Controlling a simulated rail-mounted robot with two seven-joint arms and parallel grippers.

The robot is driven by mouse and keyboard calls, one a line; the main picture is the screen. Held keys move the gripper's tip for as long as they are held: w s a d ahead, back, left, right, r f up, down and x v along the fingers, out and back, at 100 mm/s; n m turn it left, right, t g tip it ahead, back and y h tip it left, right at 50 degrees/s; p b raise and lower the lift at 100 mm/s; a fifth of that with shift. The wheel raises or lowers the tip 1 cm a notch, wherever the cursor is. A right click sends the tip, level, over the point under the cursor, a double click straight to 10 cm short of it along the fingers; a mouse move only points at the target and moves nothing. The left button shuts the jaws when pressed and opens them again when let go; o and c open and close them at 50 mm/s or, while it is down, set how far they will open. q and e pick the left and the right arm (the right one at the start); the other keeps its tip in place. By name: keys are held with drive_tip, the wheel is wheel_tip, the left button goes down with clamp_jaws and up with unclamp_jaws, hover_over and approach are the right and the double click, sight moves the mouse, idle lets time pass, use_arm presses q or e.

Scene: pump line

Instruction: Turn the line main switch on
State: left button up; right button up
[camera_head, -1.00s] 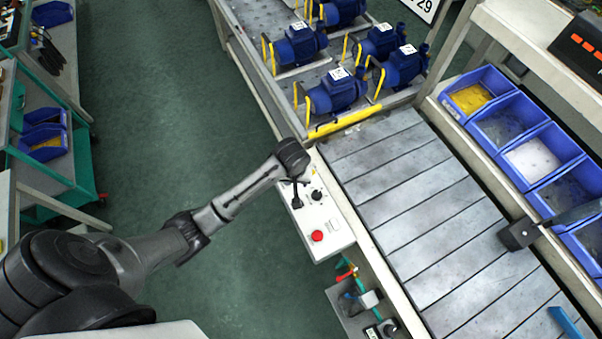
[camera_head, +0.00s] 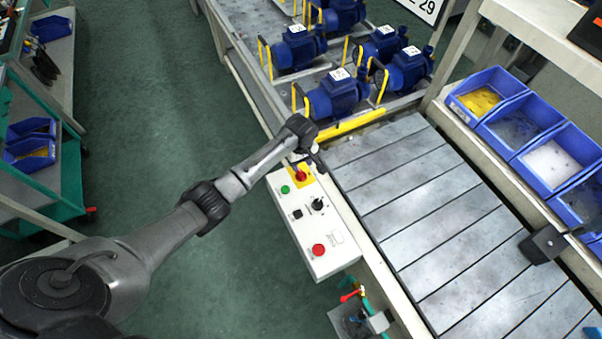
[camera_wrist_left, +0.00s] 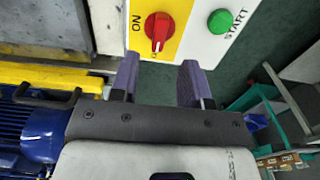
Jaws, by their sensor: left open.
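The line main switch is a red rotary knob (camera_head: 301,176) on a yellow plate at the far end of the white control panel (camera_head: 303,225). In the left wrist view the red knob (camera_wrist_left: 158,30) has its grip lying roughly up-down, with the word ON to its left. My left gripper (camera_head: 313,155) is just beyond the knob in the head view, its fingers partly hidden by the wrist. In the left wrist view its two purple fingers (camera_wrist_left: 158,78) are open and empty, apart from the knob, which lies ahead between their lines. My right gripper is not in view.
The panel also has a green START button (camera_wrist_left: 220,21), a black selector (camera_head: 318,204) and a red button (camera_head: 318,249). Blue pumps (camera_head: 337,94) stand beyond a yellow bar (camera_head: 350,125). The grey slatted conveyor (camera_head: 430,205) right of the panel is clear.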

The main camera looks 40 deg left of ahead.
sight(301, 173)
use_arm(q)
drive_tip(key=shift+f+b, duration=0.65)
drive_tip(key=shift+f, duration=2.55)
clamp_jaws()
